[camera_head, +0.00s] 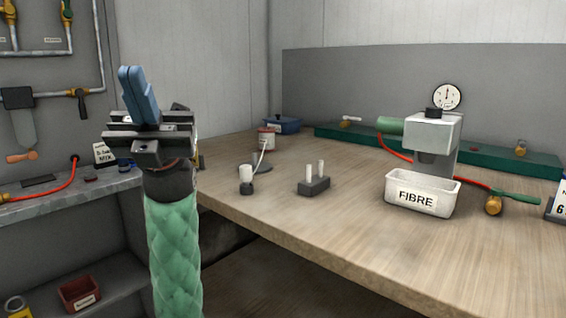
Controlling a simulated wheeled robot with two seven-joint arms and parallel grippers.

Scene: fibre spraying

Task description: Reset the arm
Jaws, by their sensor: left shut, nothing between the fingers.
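My left gripper (136,95) stands upright at the left of the head view, with its blue fingers pointing up. The fingers are shut against each other with nothing between them. My left arm below it wears a green quilted sleeve. The gripper is in front of the gap between the left shelf and the wooden table, apart from the objects on the table. My right gripper and arm are not in view.
The wooden table (330,220) carries a white bin (422,206) labelled FIBRE, a grey machine (432,133) with a gauge (447,96), and a dark block (314,187) with two white pegs. A grey shelf (60,207) is at left. The table's front middle is clear.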

